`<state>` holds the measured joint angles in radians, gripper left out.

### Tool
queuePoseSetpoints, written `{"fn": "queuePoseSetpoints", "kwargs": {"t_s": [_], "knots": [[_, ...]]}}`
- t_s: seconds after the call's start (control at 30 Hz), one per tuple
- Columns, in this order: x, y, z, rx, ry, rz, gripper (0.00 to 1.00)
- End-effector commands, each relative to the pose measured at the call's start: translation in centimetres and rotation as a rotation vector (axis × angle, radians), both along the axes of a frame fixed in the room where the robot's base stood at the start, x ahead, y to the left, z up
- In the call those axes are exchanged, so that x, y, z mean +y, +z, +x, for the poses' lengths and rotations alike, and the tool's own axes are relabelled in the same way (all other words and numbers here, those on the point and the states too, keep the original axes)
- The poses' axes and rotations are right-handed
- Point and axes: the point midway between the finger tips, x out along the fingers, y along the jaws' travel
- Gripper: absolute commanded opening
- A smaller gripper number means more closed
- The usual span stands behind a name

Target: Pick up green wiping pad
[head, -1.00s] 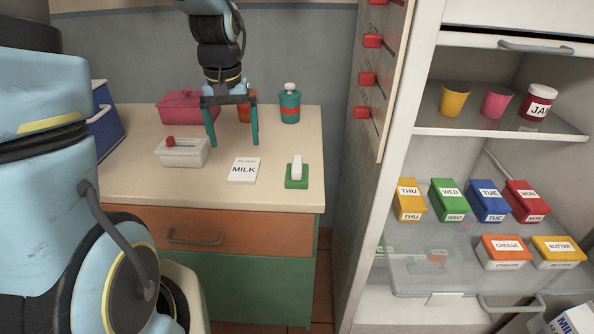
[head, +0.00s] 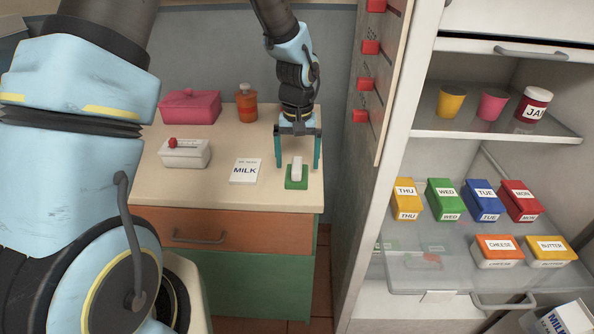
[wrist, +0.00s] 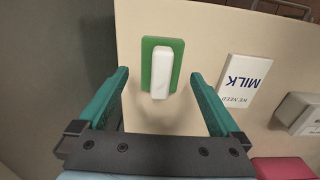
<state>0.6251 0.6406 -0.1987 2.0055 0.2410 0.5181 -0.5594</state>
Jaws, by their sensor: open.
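The green wiping pad (head: 297,184) with a white block-shaped handle (head: 297,167) lies on the counter near its front right corner. In the wrist view the pad (wrist: 147,55) shows ahead of the fingers, near the top middle, with its white handle (wrist: 163,72) on it. My gripper (head: 297,170) is open and empty, pointing down, with its teal fingers on either side of the pad in the head view. In the wrist view my gripper (wrist: 158,82) has nothing between its fingertips, and the pad lies beyond them. I cannot tell the exact height above the counter.
A MILK card (head: 245,172) lies left of the pad. A white box with a red knob (head: 184,154), a pink container (head: 190,107) and an orange bottle (head: 247,104) stand farther left and back. The counter's right edge is close, with a shelf unit (head: 480,140) beyond.

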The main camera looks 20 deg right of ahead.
Motion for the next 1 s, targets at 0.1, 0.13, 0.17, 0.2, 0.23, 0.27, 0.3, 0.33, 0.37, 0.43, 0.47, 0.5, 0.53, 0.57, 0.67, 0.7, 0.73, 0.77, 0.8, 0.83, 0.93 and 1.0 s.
{"fn": "queuePoseSetpoints", "kwargs": {"t_s": [0.1,0.13,0.17,0.2,0.23,0.27,0.3,0.33,0.37,0.43,0.47,0.5,0.53,0.57,0.67,0.7,0.73,0.77,0.8,0.83,0.93,1.0], "knots": [[0.2,-1.5,-0.1,0.002,0.0,0.002,1.0],[0.2,-1.9,-0.1,0.002,-0.001,0.002,1.0],[0.2,-2.1,-0.1,0.001,-0.001,0.002,1.0],[0.2,-2.4,-0.1,0.002,-0.001,0.001,1.0],[0.2,-2.6,-0.1,0.001,0.0,0.0,1.0],[0.2,-2.8,-0.1,0.001,0.0,0.0,1.0],[0.2,-2.9,0.0,0.0,0.0,0.0,1.0],[0.1,-2.9,0.0,0.0,0.0,0.0,1.0],[0.1,-2.9,0.0,0.0,0.0,-0.001,1.0],[0.1,-2.9,0.0,-0.001,0.0,0.0,1.0],[0.1,-2.9,0.0,-0.001,0.0,0.0,1.0],[0.1,-2.9,0.0,-0.001,0.0,0.0,0.99],[0.1,-2.9,0.0,-0.001,0.0,0.0,0.95],[0.1,-2.9,0.0,-0.001,0.0,0.0,0.92],[0.1,-2.9,0.0,-0.001,0.0,0.0,0.81],[0.2,-2.9,0.0,-0.001,0.0,0.0,0.76],[0.2,-2.9,0.0,-0.001,0.0,0.0,0.73],[0.2,-2.9,0.0,-0.001,0.0,0.0,0.7],[0.2,-2.9,0.0,-0.001,0.0,0.0,0.65],[0.2,-2.9,0.0,-0.001,0.0,0.0,0.62],[0.2,-2.9,0.0,-0.001,0.0,0.0,0.51],[0.2,-2.9,0.0,-0.001,0.0,0.0,0.43]]}}
